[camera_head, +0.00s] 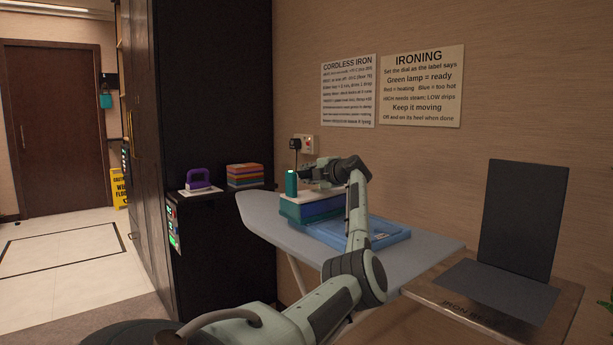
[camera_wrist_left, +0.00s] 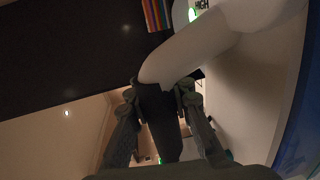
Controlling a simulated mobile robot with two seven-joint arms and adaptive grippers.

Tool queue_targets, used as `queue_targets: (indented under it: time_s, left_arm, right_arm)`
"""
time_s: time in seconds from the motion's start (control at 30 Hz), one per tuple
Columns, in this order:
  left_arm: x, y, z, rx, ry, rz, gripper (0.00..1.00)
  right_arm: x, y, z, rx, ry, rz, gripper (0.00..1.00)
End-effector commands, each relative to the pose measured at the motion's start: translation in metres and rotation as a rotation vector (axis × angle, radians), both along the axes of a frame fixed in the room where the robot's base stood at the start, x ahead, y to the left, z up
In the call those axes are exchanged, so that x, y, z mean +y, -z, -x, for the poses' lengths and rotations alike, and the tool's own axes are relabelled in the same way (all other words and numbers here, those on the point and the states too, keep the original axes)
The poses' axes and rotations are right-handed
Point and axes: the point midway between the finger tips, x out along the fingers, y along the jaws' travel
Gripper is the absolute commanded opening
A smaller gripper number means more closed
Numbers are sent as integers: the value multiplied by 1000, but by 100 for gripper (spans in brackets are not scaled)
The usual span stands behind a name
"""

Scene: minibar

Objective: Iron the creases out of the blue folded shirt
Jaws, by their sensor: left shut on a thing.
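The blue folded shirt (camera_head: 388,236) lies flat on the ironing board (camera_head: 425,262) in the head view. Whether the iron touches the stack is unclear. My right gripper is out of view.
A purple iron (camera_head: 199,179) and a coloured stack (camera_head: 245,175) sit on the black cabinet (camera_head: 215,215). A dark iron rest (camera_head: 522,220) stands at right. A wall socket (camera_head: 304,144) is behind.

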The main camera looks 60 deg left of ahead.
Motion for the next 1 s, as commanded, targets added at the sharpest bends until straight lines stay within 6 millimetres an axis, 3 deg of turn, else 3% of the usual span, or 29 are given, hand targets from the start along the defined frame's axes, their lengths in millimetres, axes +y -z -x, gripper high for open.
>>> queue_targets:
  time_s: [0.5, 1.0]
  left_arm:
    - [19, -1, 4, -3, -1, -1, 0]
    - [20, -6, 5, -6, 0, -3, 0]
  right_arm:
    - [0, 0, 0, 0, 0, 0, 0]
    - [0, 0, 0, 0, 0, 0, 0]
